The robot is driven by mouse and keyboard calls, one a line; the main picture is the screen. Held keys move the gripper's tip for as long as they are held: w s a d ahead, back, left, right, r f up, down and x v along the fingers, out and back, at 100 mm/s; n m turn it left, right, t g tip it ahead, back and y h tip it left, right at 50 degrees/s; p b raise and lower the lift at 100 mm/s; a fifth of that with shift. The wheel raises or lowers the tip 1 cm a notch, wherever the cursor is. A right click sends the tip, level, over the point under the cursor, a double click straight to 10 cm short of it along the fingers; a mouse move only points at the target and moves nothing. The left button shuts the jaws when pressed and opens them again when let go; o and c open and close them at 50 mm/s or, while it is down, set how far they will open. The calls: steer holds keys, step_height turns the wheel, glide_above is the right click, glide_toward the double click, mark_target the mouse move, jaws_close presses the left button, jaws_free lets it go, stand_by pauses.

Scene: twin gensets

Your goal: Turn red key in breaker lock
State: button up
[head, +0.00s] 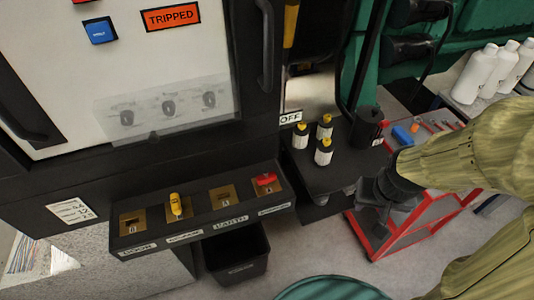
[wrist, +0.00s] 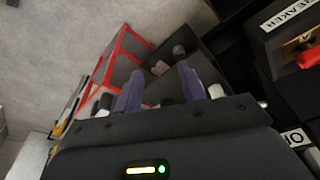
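The red key (head: 265,179) sits in the rightmost slot plate of the black key shelf (head: 200,224), with its handle lying roughly across. In the wrist view the red key (wrist: 308,57) is at the right edge, partly cut off, beside a label ending in "EAKER". A yellow key (head: 175,204) stands in the second slot plate from the left. My gripper (head: 378,205) is right of the shelf, apart from the red key, over the red-framed cart. In the wrist view its fingers (wrist: 160,75) are apart with nothing held between them.
Several yellow-capped bottles (head: 323,152) and a dark cup (head: 367,126) stand on a black side shelf between the key shelf and my arm. The red-framed cart (head: 432,215) is below my gripper. A black bin (head: 237,254) is under the key shelf. The cabinet shows a "TRIPPED" sign (head: 171,17).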

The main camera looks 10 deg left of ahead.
step_height(320, 180, up, 2)
steer(key=n+t+y+p, duration=0.1)
steer(key=n+y+p, duration=0.1)
steer(key=n+p, duration=0.5)
glide_above(266, 175)
steer(key=p, duration=0.1)
steer(key=shift+d+r+m, duration=0.15)
steer(key=shift+d+m, duration=0.2)
steer(key=shift+m, duration=0.05)
steer(key=shift+a, duration=0.4)
steer(key=shift+d, duration=0.1)
steer(key=shift+y, duration=0.3)
